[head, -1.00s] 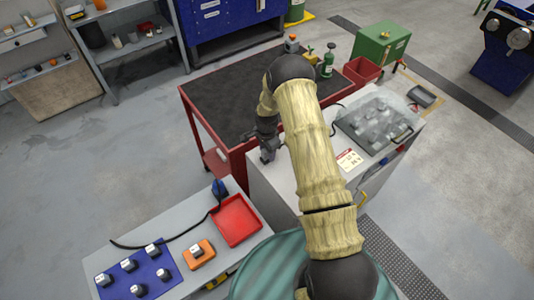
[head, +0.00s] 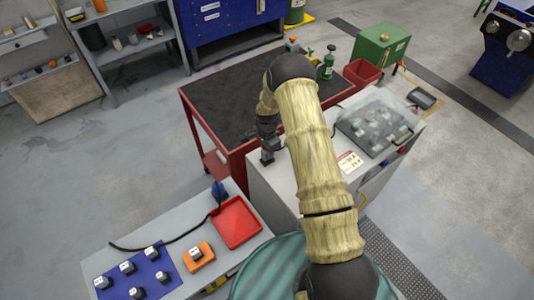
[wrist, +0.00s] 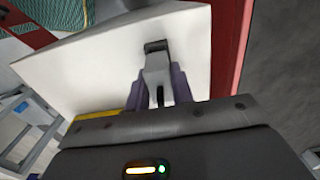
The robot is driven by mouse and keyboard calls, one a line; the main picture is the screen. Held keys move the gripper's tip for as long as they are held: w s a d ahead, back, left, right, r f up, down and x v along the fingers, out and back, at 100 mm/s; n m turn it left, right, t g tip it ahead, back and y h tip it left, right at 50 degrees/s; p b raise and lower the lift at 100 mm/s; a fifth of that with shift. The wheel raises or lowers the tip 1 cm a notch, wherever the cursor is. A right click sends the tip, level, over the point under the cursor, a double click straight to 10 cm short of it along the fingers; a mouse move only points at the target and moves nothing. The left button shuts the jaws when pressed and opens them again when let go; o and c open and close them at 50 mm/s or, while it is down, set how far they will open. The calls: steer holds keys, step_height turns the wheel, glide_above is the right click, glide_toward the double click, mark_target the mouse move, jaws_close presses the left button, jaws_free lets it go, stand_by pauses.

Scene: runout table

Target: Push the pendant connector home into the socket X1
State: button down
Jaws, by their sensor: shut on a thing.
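My gripper (wrist: 161,100) is shut on a pale grey piece (wrist: 156,72), which looks like the pendant connector. Its two purplish fingers stand on either side of it. The piece's far end meets a dark rectangular part (wrist: 157,45) on the white cabinet top, possibly socket X1; no label is readable. I cannot tell how deep the piece sits or whether a gap remains. In the head view, my gripper (head: 267,148) is low over the left edge of the white cabinet top (head: 285,180). The held piece is too small to make out there.
A red-framed cart with a black top (head: 230,100) adjoins the cabinet. A clear-lidded case (head: 378,125) and a note (head: 349,162) lie on the cabinet, right of my arm. The left bench carries a red tray (head: 237,222), a black cable (head: 165,246) and a blue mat (head: 135,275).

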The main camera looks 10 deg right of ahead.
step_height(320, 180, up, 9)
steer(key=b, duration=0.3)
steer(key=shift+s+d+f, duration=0.1)
stand_by(0.6)
